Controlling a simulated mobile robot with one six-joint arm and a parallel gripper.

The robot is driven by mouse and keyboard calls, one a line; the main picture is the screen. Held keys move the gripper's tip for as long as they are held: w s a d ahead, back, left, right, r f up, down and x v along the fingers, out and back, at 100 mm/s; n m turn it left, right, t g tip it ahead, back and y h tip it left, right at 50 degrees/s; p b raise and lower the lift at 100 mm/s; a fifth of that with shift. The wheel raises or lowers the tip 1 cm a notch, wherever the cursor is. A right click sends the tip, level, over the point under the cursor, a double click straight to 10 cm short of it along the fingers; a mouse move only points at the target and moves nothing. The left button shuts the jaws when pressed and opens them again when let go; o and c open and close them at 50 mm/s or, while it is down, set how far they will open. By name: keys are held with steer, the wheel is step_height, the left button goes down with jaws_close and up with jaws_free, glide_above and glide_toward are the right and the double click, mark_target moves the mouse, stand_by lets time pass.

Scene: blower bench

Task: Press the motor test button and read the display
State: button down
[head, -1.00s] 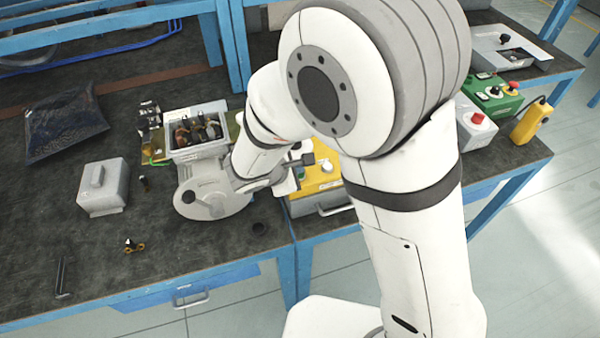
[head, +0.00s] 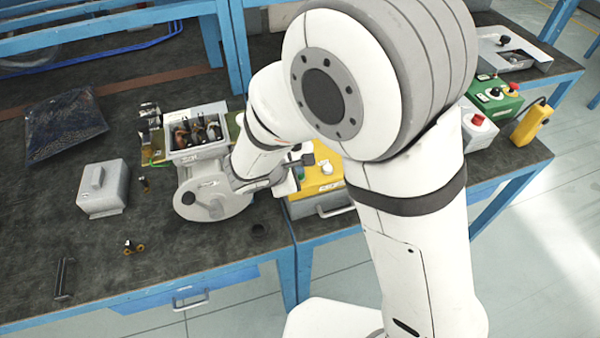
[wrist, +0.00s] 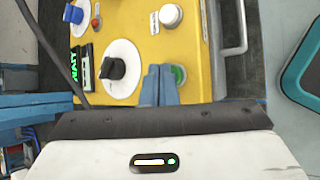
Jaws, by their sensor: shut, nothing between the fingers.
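The yellow test box (head: 325,178) stands at the bench's front edge, partly hidden by my arm in the head view; it fills the middle of the wrist view (wrist: 190,40). On it are a green button (wrist: 180,74), a white button (wrist: 169,15), a black rotary knob (wrist: 112,69) on a white disc, and a blue knob (wrist: 73,14). A small black display (wrist: 75,65) shows green letters that seem to read "WAIT", turned sideways. My gripper (wrist: 161,70) is shut and empty, its tips right beside the green button; I cannot tell whether they touch it.
Left of the box, a grey round housing (head: 200,200) and an open box of parts (head: 196,130) stand on the bench. A grey box (head: 102,188) and small loose parts lie further left. Green (head: 495,97) and yellow (head: 532,122) control boxes stand at the right.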

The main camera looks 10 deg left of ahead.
steer(key=shift+r, duration=0.45)
step_height(320, 180, up, 5)
steer(key=p, duration=0.3)
stand_by(0.9)
